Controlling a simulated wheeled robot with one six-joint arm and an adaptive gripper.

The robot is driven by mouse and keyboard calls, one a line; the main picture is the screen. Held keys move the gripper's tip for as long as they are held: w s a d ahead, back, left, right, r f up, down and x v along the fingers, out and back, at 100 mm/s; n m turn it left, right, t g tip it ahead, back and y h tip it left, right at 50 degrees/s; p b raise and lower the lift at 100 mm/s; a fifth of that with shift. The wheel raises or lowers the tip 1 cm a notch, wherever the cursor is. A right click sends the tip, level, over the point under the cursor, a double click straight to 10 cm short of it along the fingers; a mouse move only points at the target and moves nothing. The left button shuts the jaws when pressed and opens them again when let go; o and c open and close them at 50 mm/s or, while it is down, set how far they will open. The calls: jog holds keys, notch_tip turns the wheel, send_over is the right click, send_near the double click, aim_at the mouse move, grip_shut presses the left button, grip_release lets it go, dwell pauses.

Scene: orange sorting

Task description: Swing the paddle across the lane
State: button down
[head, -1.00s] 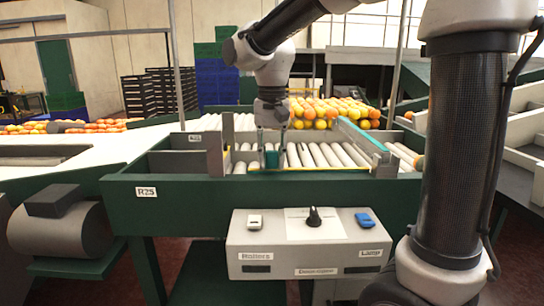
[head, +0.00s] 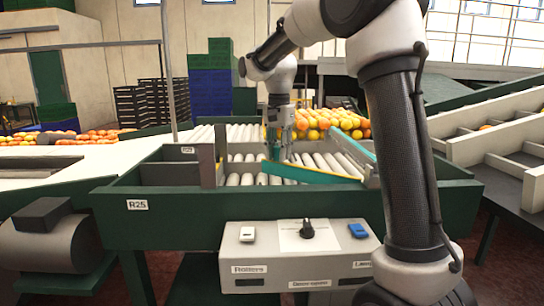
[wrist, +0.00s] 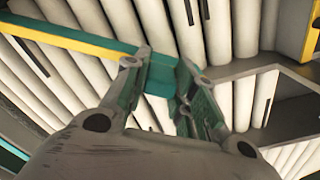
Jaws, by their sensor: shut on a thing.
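The paddle (head: 315,175) is a long teal bar. It lies slanted over the white rollers (head: 247,180) of the lane, its left end farther back than its right end. My gripper (head: 277,150) reaches down from above at the paddle's left end and is shut on it. In the wrist view, my gripper's two fingers (wrist: 165,80) stand on either side of a teal piece at the end of the bar. The paddle (wrist: 75,38) runs to the upper left there, with a yellow strip along it. The fingers hide part of the held end.
Oranges (head: 330,122) are heaped behind the lane. A grey rail (head: 352,147) edges the lane's right side, and a grey post (head: 207,165) stands left. The control box (head: 298,250), with a black knob and two switches, is in front. My arm covers the right.

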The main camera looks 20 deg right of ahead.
jog(key=shift+w+d+m, duration=0.3)
jog(key=shift+w+d, duration=0.1)
jog(key=shift+d, duration=0.15)
jog(key=shift+w+d+m, duration=0.3)
jog(key=shift+w+d, duration=0.05)
jog(key=shift+d, duration=0.2)
jog(key=c, duration=1.2)
grip_release()
jog(key=shift+o, duration=0.2)
notch_tip(320, 180, up, 12)
